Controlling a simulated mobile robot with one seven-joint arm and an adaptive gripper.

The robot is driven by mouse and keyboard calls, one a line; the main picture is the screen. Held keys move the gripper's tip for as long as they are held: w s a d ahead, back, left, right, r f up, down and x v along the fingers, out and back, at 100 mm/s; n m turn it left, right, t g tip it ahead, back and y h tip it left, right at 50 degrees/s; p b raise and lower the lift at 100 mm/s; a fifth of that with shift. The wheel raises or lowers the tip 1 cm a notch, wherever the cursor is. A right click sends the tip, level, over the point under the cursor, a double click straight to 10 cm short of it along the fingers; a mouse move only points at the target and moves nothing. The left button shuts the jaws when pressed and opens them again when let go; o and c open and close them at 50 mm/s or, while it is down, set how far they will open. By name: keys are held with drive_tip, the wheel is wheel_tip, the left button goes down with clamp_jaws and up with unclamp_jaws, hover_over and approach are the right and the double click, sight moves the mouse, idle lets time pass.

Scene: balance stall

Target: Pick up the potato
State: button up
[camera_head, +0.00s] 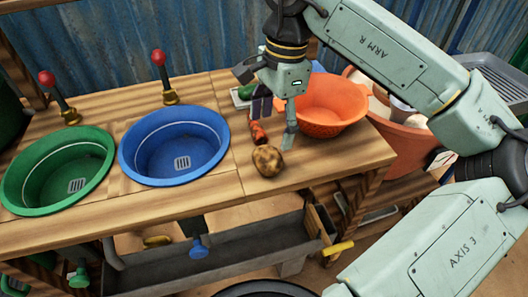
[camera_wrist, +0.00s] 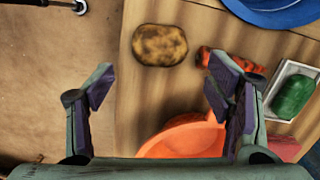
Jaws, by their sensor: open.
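The potato (camera_head: 267,160) is brown and mottled, and lies on the wooden counter near its front edge, right of the blue basin. In the wrist view the potato (camera_wrist: 160,45) lies beyond my fingertips, between the lines of the two fingers. My gripper (camera_head: 275,122) is above the counter, behind the potato in the head view. In the wrist view my gripper (camera_wrist: 160,85) has its fingers wide apart with nothing between them. The potato is fully visible in the wrist view and apart from the fingers.
An orange-red vegetable (camera_head: 258,133) lies close behind the potato. An orange colander (camera_head: 330,103) stands to the right, near my gripper. A blue basin (camera_head: 129,150) and a green basin (camera_head: 12,185) are at left. A white tray holds a green item (camera_wrist: 293,96).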

sight(269, 151)
drive_tip(key=f, duration=0.3)
drive_tip(key=f+p, duration=0.1)
drive_tip(key=f, duration=0.2)
drive_tip(key=a+f+p, duration=0.1)
drive_tip(key=f, duration=0.1)
drive_tip(key=shift+s+f, duration=0.35)
drive_tip(key=shift+f, duration=0.05)
drive_tip(key=shift+c, duration=0.4)
drive_tip(key=c, duration=0.9)
drive_tip(key=shift+o, duration=0.2)
drive_tip(key=shift+r, duration=0.1)
